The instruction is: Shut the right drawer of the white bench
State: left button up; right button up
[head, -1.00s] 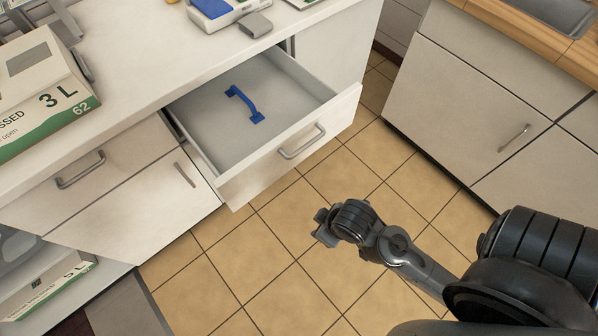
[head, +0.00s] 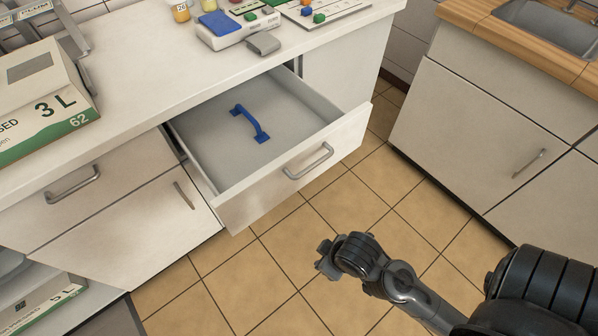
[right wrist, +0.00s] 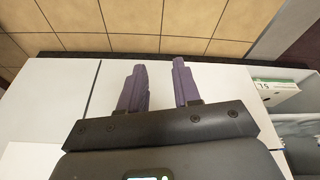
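The right drawer (head: 290,178) of the white bench (head: 225,73) is pulled well out, with its grey bar handle (head: 309,163) on the front. A blue bow-shaped handle (head: 249,123) lies inside on the drawer floor. My right gripper (head: 326,260) is over the tiled floor, below and in front of the drawer front in the head view, apart from it. In the right wrist view my right gripper (right wrist: 158,72) has its two fingers spread with nothing between them, against white panels and floor. My left gripper is in neither view.
The left drawer (head: 95,185) of the bench looks shut. A 3 L box (head: 40,100), a white and blue device (head: 228,28) and a board with coloured pieces (head: 325,10) stand on the benchtop. A wood-topped cabinet (head: 480,125) with a sink stands right. Tiled floor lies between.

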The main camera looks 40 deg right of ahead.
jog(key=shift+c, duration=1.1)
jog(key=shift+w+r+m, duration=0.1)
jog(key=shift+w+m, duration=0.15)
jog(key=shift+m, duration=0.35)
jog(key=shift+c, duration=1.2)
jog(key=w+m+t, duration=0.2)
jog(key=w, duration=0.1)
jog(key=w+r+m+t, duration=0.1)
jog(key=w+m+t, duration=0.1)
jog(key=w+m, duration=0.1)
jog(key=w+r+m+t, duration=0.1)
jog(key=w+m+t, duration=0.1)
jog(key=w+m, duration=0.1)
jog(key=shift+d+r+y, duration=0.1)
jog(key=shift+r+y, duration=0.05)
jog(key=shift+y, duration=0.15)
grip_shut()
jog(key=m+t+h+p, duration=0.2)
jog(key=m+t+p, duration=0.6)
jog(key=m+p, duration=0.55)
send_near(338, 151)
jog(key=shift+n, duration=0.85)
jog(key=w+b, duration=0.2)
jog(key=w, duration=0.5)
jog(key=shift+d, duration=0.15)
